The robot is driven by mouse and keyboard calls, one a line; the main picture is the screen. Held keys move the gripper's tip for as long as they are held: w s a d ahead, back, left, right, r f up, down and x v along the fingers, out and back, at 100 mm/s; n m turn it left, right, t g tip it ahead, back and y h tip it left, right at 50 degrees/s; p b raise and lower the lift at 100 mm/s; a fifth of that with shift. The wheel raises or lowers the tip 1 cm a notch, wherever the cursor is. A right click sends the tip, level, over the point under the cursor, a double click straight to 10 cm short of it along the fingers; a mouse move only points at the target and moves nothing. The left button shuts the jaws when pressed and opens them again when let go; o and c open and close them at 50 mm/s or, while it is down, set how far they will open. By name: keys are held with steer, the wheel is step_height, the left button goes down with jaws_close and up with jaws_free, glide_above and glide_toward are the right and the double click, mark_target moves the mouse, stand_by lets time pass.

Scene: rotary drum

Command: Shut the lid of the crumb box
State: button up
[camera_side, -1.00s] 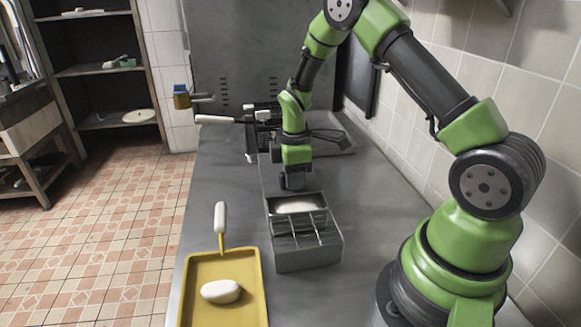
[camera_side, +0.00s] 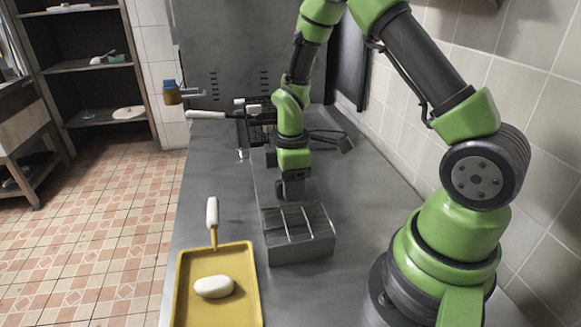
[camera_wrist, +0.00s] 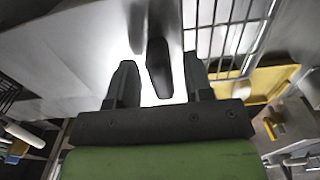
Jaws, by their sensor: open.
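The crumb box (camera_side: 302,250) is a grey metal box on the steel counter, with a barred top (camera_side: 292,222). A grey panel (camera_side: 266,178), which looks like its lid, stands up at the back left of the box; my arm hides part of it. My gripper (camera_side: 292,192) points down at the box's back edge, close to the panel. In the wrist view, my gripper (camera_wrist: 158,82) is open, with a dark upright piece (camera_wrist: 158,66) between its fingers, apart from both. The bars show at the upper right there. I cannot tell whether the gripper touches the lid.
A yellow tray (camera_side: 248,296) with a white oval object (camera_side: 214,287) lies front left, its white handle (camera_side: 212,212) pointing back. A dark wire rack (camera_side: 262,124) with a pale handle (camera_side: 205,115) is behind. The tiled wall bounds the right.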

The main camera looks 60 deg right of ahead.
step_height(320, 180, up, 9)
steer(key=shift+r, duration=0.1)
stand_by(0.4)
steer(key=s+a+r+m+t+y, duration=0.2)
steer(key=s+a+r+m+t, duration=0.5)
steer(key=s+r+m, duration=0.6)
steer(key=shift+s+a+r, duration=0.55)
steer(key=shift+a+r, duration=0.15)
steer(key=shift+a, duration=0.2)
